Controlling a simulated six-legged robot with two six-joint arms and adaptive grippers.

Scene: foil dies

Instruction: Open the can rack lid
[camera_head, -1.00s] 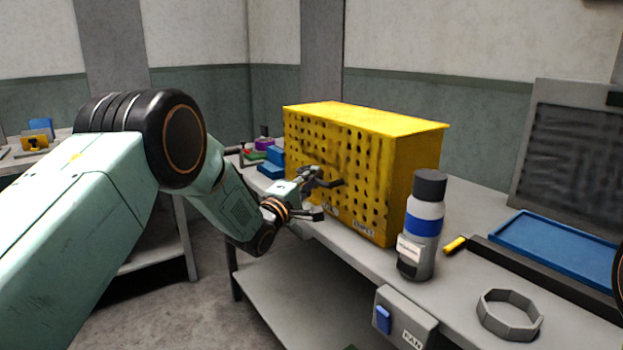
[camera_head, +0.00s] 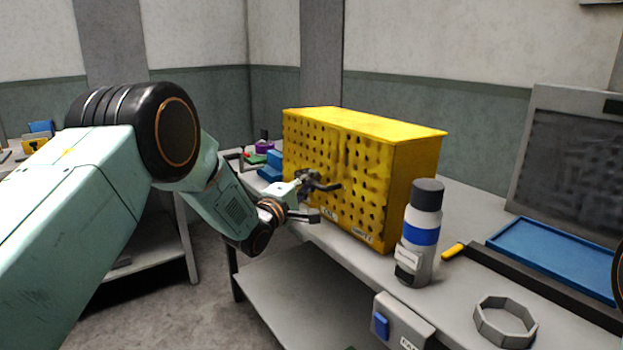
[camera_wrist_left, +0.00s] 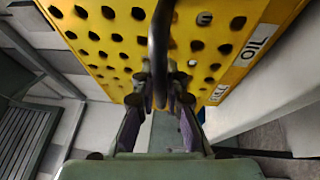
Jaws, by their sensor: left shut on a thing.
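The can rack (camera_head: 408,190) is a yellow box on the grey bench, with a front panel (camera_head: 345,165) full of round holes. The panel looks closed against the box. My left gripper (camera_head: 318,198) is at the lower part of this panel. In the left wrist view the gripper (camera_wrist_left: 160,98) is shut on a dark bar handle (camera_wrist_left: 160,45), which stands out from the perforated yellow face. Labels, one reading OIL (camera_wrist_left: 256,45), run along the panel's edge. My right gripper is not in view.
A grey bottle with a blue band (camera_head: 422,233) stands close to the rack's right front. A grey ring (camera_head: 505,322), a blue tray (camera_head: 550,250) and a dark bar lie farther right. Small coloured items (camera_head: 270,165) sit behind the rack's left end. The bench front edge is close below.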

